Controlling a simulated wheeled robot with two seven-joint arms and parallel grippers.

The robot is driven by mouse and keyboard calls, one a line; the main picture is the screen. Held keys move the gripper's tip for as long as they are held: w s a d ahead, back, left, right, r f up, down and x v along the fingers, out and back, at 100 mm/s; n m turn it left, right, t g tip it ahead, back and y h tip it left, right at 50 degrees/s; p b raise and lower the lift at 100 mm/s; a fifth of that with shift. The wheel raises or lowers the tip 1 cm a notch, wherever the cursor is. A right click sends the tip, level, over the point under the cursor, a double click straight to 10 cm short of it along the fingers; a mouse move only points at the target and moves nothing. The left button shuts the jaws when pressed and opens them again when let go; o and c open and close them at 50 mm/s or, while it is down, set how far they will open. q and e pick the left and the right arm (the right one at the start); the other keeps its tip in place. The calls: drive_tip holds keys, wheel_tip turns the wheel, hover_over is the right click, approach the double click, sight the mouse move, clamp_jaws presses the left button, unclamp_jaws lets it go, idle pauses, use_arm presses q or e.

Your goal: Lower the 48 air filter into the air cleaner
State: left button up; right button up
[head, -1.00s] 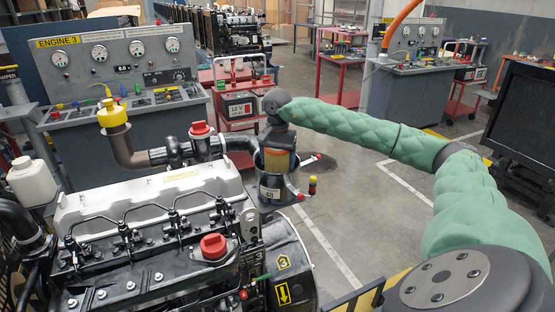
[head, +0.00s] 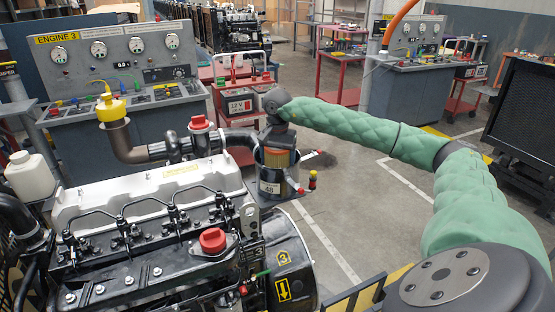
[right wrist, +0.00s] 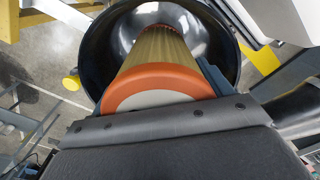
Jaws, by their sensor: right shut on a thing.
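The 48 air filter (head: 278,158) is a cylinder with pleated tan sides and an orange end cap. In the right wrist view the filter (right wrist: 160,75) points down into the round black bowl of the air cleaner (right wrist: 212,35). Its lower end is inside the bowl and its capped end is still above the rim. The air cleaner (head: 270,188), labelled 48, stands upright at the engine's back right corner. My right gripper (head: 277,130) is shut on the filter's upper end, above the opening. The filter's lowest part is hidden in the head view. My left gripper is not in view.
The engine (head: 150,230) fills the lower left, with pipes running beside the air cleaner. Small levers with red ends (head: 312,180) stand just right of the canister. A red cart with a battery (head: 238,104) is behind.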

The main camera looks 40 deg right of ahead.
drive_tip(key=shift+a+b, duration=0.1)
drive_tip(key=shift+b, duration=0.2)
drive_tip(key=o, duration=0.7)
drive_tip(key=shift+c, duration=0.2)
drive_tip(key=o, duration=0.4)
drive_tip(key=shift+c, duration=0.2)
drive_tip(key=shift+o, duration=0.4)
drive_tip(key=shift+c, duration=0.4)
drive_tip(key=shift+r+p, duration=0.35)
drive_tip(key=shift+r, duration=0.75)
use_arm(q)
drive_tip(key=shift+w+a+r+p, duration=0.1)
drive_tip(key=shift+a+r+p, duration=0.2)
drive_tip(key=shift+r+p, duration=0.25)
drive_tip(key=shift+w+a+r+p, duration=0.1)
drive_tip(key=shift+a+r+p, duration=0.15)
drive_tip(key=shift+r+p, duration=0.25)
use_arm(e)
drive_tip(key=shift+r, duration=2.85)
